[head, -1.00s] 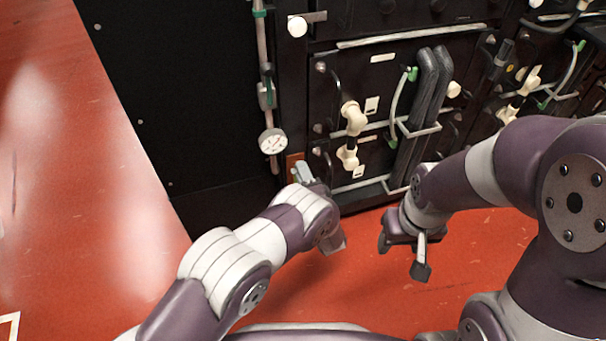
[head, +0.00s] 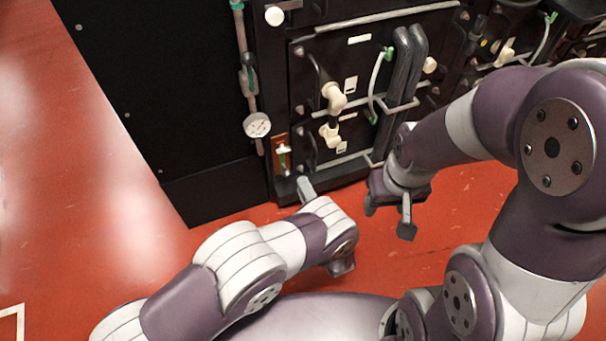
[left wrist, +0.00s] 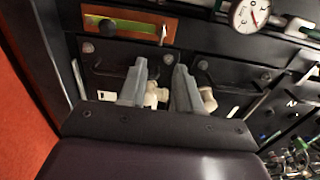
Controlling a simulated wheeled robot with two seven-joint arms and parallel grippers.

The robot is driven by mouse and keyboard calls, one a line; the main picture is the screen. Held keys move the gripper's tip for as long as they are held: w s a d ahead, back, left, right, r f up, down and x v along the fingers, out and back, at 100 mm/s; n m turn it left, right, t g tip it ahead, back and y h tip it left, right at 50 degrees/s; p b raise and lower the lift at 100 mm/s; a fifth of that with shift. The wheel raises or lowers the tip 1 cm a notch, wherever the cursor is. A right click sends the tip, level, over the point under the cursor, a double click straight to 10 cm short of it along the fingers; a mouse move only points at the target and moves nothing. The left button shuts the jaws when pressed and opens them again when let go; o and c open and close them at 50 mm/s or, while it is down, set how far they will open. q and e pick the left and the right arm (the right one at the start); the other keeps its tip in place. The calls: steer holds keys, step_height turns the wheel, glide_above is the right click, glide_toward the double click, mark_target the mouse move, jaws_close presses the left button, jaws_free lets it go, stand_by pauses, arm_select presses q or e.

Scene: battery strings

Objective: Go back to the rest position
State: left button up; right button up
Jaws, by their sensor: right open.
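My left gripper (head: 305,190) is in front of the lower edge of the dark battery cabinet (head: 150,110), its grey fingertip apart from the orange panel above it. In the left wrist view its two grey fingers (left wrist: 158,66) stand apart with nothing held between them; cabinet fittings show behind. My right gripper (head: 388,218) hangs over the red floor, to the right of the left one. Its fingers are spread and empty. Both arms are bent in front of my body.
The cabinet front carries a round gauge (head: 257,125), an orange panel (head: 281,155), cream pipe fittings (head: 334,97) and thick black hoses (head: 401,75). The red floor (head: 60,240) at the left is clear. A white floor marking (head: 14,313) lies at the lower left.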

arm_select(q)
steer(key=s+d+f+n+g+h, duration=0.4)
steer(key=s+f+n+g+h, duration=0.15)
steer(key=f+g, duration=0.3)
steer(key=s+a+r+n+g+p, duration=0.2)
steer(key=s+a+r+n+g, duration=0.15)
steer(key=a+r, duration=0.6)
steer(key=s+a+r+n+g+p, duration=0.2)
steer(key=s+a+r, duration=0.4)
steer(key=r, duration=0.6)
steer(key=s+a+r+n+g+p, duration=0.2)
steer(key=s+a+r+g, duration=0.1)
steer(key=a+r, duration=0.7)
step_height(320, 180, up, 42)
steer(key=w+a+n+t+p, duration=0.1)
steer(key=p, duration=3.7)
steer(key=shift+w+a, duration=0.15)
